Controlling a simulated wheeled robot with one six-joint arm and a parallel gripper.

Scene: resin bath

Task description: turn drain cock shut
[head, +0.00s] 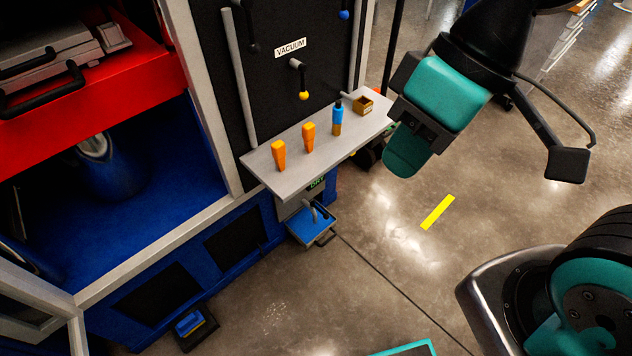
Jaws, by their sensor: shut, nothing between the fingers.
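No label reading drain shows, so I cannot say for sure which fitting is the drain cock. A small grey tap-like fitting (312,212) sits low under the shelf, above a small blue tray. Its handle position is too small to read. Above the shelf, a lever with a yellow ball (303,94) hangs down under the VACUUM label (290,47). My gripper (405,152), teal and black, is shut and empty at the upper middle right. In the picture it is to the right of the shelf's end, apart from the fittings.
The grey shelf (262,166) holds two orange pieces (278,155), a blue bottle (337,115) and a small brown box (363,105). A blue-and-red cabinet (100,215) fills the left. A black pedal-like box (195,327) lies on the floor. Open floor (400,265) lies right of the cabinet.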

